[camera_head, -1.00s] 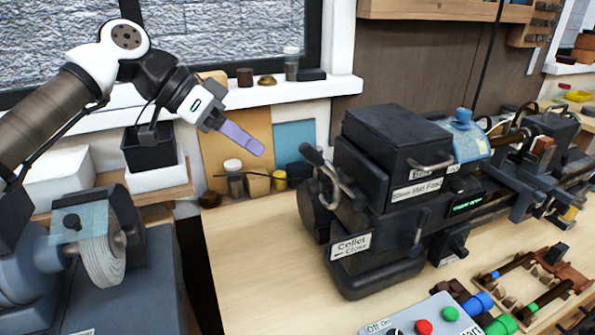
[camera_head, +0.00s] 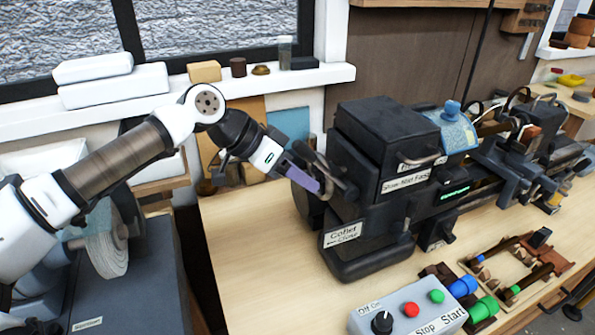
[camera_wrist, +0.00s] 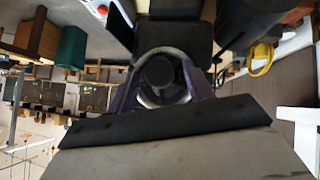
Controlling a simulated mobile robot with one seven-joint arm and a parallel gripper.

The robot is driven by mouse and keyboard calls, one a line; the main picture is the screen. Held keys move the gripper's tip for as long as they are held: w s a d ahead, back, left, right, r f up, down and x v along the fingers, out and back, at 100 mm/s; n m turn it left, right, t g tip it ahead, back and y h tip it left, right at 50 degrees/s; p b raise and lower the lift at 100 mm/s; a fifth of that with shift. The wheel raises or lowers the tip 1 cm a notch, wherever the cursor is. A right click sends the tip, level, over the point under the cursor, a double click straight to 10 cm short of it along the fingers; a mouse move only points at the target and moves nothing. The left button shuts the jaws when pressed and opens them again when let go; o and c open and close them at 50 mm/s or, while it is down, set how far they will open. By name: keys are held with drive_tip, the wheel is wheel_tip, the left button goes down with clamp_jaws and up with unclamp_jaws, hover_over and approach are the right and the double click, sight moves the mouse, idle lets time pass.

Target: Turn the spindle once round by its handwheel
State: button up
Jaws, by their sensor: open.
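The dark handwheel (camera_head: 308,210) sits at the left end of the black lathe headstock (camera_head: 385,135), partly hidden behind my gripper. A bent lever or handle (camera_head: 338,176) shows close beside it. My gripper (camera_head: 315,187) is open, its purple fingers reaching to the handwheel end of the spindle. In the wrist view, the two purple fingers stand either side of a round dark hub with a pale ring (camera_wrist: 163,80). I cannot tell whether they touch it.
A grey control box (camera_head: 408,312) with a black knob and red and green buttons stands at the bench front. A rack of coloured-handled tools (camera_head: 515,270) lies to its right. The window sill (camera_head: 330,74) is behind. The bench left of the headstock is clear.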

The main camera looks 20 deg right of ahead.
drive_tip(key=c, duration=1)
drive_tip(key=shift+f+t+b, duration=0.15)
drive_tip(key=shift+t+b, duration=0.25)
drive_tip(key=shift+b, duration=0.25)
drive_tip(key=m+t+b, duration=0.1)
drive_tip(key=t+b, duration=0.1)
drive_tip(key=b, duration=0.4)
drive_tip(key=s+m+t+b, duration=0.1)
drive_tip(key=m+t+b, duration=0.1)
drive_tip(key=b, duration=0.3)
drive_tip(key=shift+t+b, duration=0.35)
drive_tip(key=shift+t, duration=0.15)
drive_tip(key=shift+t+b, duration=0.3)
drive_tip(key=shift+b, duration=0.35)
